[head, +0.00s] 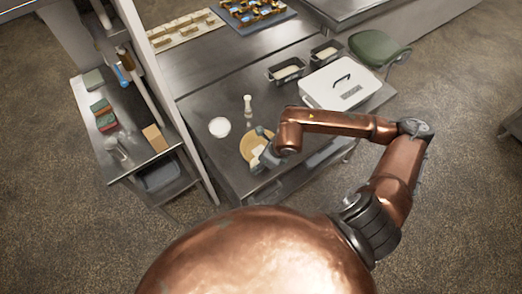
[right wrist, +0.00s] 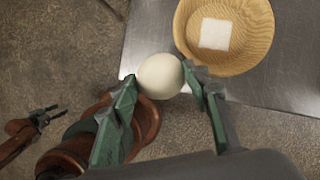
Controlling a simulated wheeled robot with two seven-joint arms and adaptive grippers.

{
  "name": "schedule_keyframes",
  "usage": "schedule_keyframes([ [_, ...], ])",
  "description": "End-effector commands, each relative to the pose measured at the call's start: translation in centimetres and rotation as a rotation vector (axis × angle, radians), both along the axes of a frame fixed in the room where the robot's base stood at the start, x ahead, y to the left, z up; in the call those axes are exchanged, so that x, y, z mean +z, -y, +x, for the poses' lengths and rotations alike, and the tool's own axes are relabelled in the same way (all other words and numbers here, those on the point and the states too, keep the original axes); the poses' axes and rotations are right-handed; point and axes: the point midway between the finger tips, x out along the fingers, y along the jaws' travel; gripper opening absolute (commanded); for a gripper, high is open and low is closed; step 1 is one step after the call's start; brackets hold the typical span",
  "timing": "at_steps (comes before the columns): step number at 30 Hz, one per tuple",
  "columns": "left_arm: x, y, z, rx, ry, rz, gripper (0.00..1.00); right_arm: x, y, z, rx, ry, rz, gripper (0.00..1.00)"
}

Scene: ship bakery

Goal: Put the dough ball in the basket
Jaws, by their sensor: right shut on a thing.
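The pale dough ball (right wrist: 160,76) is between the green fingers of my right gripper (right wrist: 162,86), which is shut on it. In the right wrist view the ball appears left of and below the basket (right wrist: 262,48), a round wooden bowl with a white square piece lying inside. In the head view the basket (head: 250,140) is near the table's front edge, partly covered by my right gripper (head: 262,158); the ball cannot be made out there. My left gripper (right wrist: 52,112) shows in the right wrist view, apart from the ball, its fingers open and empty.
On the steel table (head: 205,100) are a white round dish (head: 219,127), a pale bottle-like object (head: 248,105), two dark tins (head: 287,71) and a white lidded box (head: 341,84). A side counter (head: 125,120) stands left. The table's front edge lies close to the basket.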

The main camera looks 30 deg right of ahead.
Motion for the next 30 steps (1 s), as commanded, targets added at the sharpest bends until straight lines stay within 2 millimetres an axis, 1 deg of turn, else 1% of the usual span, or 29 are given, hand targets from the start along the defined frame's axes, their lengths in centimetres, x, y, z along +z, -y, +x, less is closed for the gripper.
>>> schedule_keyframes([
  [5,1.3,0.0,0.0,0.0,0.0,0.0,0.43,-1.4,2.3,3.0,-0.011,-0.003,-0.001,0.17],
  [11,2.5,0.0,0.1,0.001,0.001,0.001,0.43,-3.5,5.0,6.9,-0.009,-0.002,0.0,0.17],
  [16,3.1,0.0,0.1,0.001,0.001,0.001,0.43,-6.7,6.4,9.0,-0.007,-0.003,0.002,0.17],
  [18,3.3,0.0,0.1,0.001,0.001,0.001,0.43,-7.7,6.9,9.6,-0.005,-0.003,-0.001,0.17],
  [21,3.4,0.0,0.1,0.001,0.001,0.001,0.43,-8.6,7.3,10.2,-0.004,-0.001,0.0,0.17],
  [26,3.5,0.0,0.1,0.001,0.001,0.001,0.43,-9.6,7.7,10.8,-0.003,-0.001,0.0,0.17],
  [30,4.5,0.0,0.1,0.001,0.002,0.001,0.43,-11.4,7.6,10.8,-0.003,-0.003,0.002,0.17],
])
